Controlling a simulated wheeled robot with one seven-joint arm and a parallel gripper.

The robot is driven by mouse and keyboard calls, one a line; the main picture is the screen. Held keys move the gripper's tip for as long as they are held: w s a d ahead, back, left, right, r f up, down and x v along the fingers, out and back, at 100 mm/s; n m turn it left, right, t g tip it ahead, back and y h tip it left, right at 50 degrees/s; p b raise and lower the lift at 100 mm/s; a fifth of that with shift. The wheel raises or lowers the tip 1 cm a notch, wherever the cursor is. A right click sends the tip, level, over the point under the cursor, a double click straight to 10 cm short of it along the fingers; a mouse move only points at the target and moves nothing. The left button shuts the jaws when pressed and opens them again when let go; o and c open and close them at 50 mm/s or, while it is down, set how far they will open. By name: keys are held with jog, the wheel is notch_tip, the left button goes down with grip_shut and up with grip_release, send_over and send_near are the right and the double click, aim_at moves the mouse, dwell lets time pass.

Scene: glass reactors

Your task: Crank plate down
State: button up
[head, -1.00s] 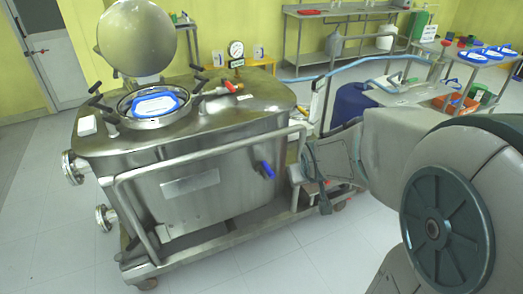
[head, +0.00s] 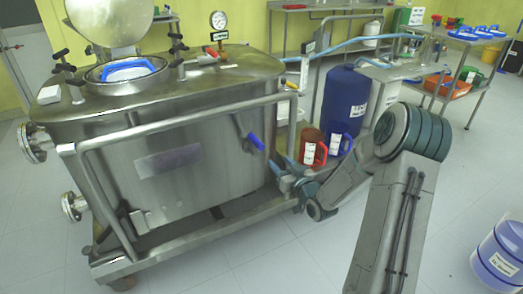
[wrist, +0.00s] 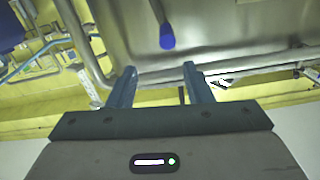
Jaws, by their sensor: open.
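A steel reactor tank (head: 220,150) on a wheeled frame fills the left of the head view. A small lever with a blue grip (head: 256,142) sticks out from its front side, pointing down and right. The blue grip also shows in the wrist view (wrist: 167,38), beyond the fingertips. My gripper (head: 278,172) is low and right of the lever, near the tank's right end, and apart from the grip. In the wrist view my gripper (wrist: 160,69) is open with nothing between its fingers. I cannot make out a separate crank or plate.
A steel rail (head: 190,122) runs across the tank's front. A blue drum (head: 345,98) and red jug (head: 313,148) stand behind my arm. A blue-banded tub (head: 500,255) is at lower right. The floor in front is clear.

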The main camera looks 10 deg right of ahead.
jog(key=b+x, duration=0.2)
jog(key=x, duration=1.1)
jog(key=shift+w, duration=0.2)
jog(key=shift+a, duration=0.1)
jog(key=c, duration=0.9)
grip_shut()
